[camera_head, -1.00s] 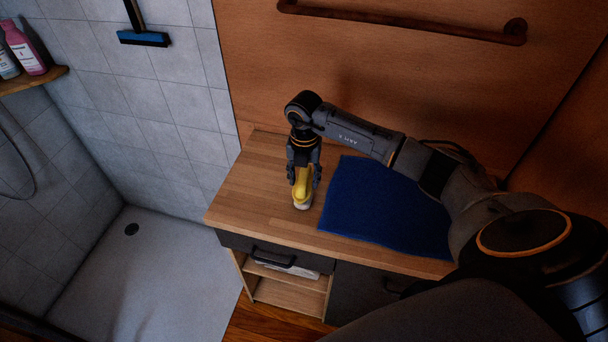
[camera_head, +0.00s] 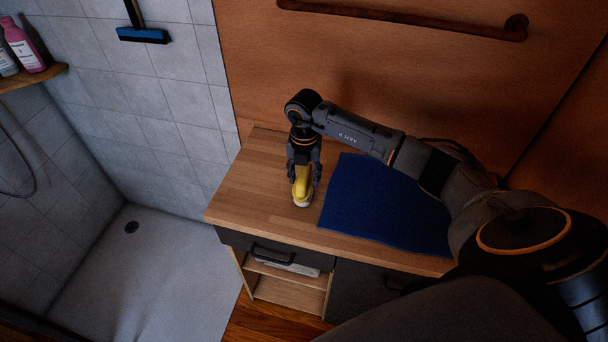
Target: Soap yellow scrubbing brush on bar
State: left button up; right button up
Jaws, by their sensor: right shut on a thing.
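A yellow scrubbing brush (camera_head: 301,183) is upright near the front edge of the wooden counter, with its pale bristle end down. My right gripper (camera_head: 303,176) points down and is shut on the brush from above. The brush's lower end is at or just above the counter; I cannot tell if it touches. No soap bar is visible; anything under the brush is hidden by it. My left gripper is not in view.
A dark blue towel (camera_head: 385,205) lies right of the brush on the wooden counter (camera_head: 248,180). Drawers and an open shelf (camera_head: 287,292) are below. A wall rail (camera_head: 400,20) is above. The shower floor (camera_head: 150,275) lies left.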

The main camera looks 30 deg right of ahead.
aim_at(303, 173)
jog(key=shift+f+b, duration=0.3)
jog(key=shift+f, duration=0.15)
dwell(1.1)
jog(key=shift+r+p, duration=2.5)
jog(key=shift+r, duration=1.05)
jog(key=shift+a, duration=0.1)
